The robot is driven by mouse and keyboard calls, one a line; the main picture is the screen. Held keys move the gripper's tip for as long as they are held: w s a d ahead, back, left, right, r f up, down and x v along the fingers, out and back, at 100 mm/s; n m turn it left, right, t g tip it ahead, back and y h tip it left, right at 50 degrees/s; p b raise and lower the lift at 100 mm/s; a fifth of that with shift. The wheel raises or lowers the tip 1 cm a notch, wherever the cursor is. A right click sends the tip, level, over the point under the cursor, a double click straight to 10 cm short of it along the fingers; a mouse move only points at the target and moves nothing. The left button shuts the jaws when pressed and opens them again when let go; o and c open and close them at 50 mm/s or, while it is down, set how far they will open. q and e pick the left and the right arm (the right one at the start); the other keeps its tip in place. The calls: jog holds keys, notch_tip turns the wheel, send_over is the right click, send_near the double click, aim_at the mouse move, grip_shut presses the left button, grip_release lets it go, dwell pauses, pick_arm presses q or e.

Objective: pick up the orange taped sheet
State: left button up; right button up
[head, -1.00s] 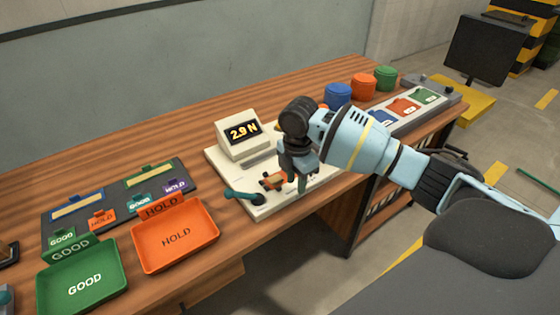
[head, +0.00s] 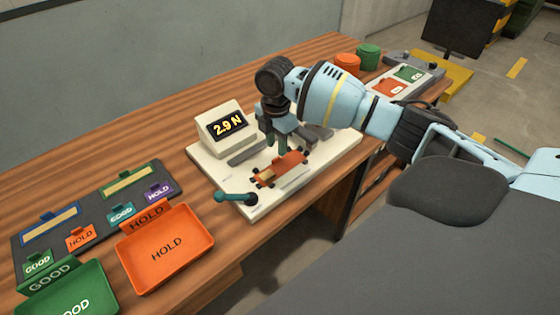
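The orange taped sheet (head: 281,169) is a small orange strip with a tan patch and dark clips or ends. It lies on the white base (head: 225,180) of the force tester, in front of the display. My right gripper (head: 290,146) is just above and behind the sheet, pointing down. Its fingers look apart, with nothing visible between them. The gripper covers part of the base behind the sheet. My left gripper is not in view.
The tester display (head: 226,127) reads 2.9 N, and a teal lever (head: 236,198) is at the base's front left. An orange HOLD tray (head: 190,262), a green GOOD tray (head: 95,300) and a dark label board (head: 85,235) are at left. Orange and green pots (head: 368,56) stand at back right.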

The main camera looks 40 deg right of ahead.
aim_at(276, 158)
notch_tip(276, 158, down, 5)
jog(key=shift+w, duration=0.15)
grip_shut()
